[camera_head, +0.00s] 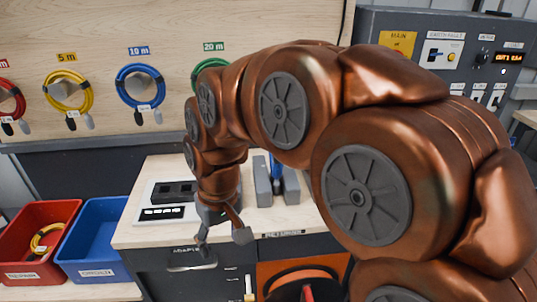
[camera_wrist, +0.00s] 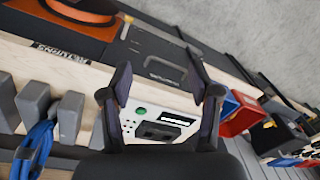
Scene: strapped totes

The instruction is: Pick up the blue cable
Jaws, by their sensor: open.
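A coiled blue cable (camera_head: 140,86) hangs on the wooden wall board under a "10 m" label, with its plug ends hanging below. Another blue cable (camera_wrist: 37,148) sits between grey blocks on the bench; in the head view a strip of it (camera_head: 277,167) shows, the rest hidden by the blocks and my arm. My gripper (camera_head: 222,235) points down at the front of the bench, left of the grey blocks. In the wrist view my gripper (camera_wrist: 160,85) has its fingers spread and nothing between them, with the white tester (camera_wrist: 160,122) beyond.
Yellow (camera_head: 67,90), red (camera_head: 10,100) and green (camera_head: 208,68) cables hang on the same board. A red bin (camera_head: 20,272) with a yellow cable in it and a blue bin (camera_head: 95,235) stand left of the bench (camera_head: 130,232). A grey control panel (camera_head: 475,30) stands right.

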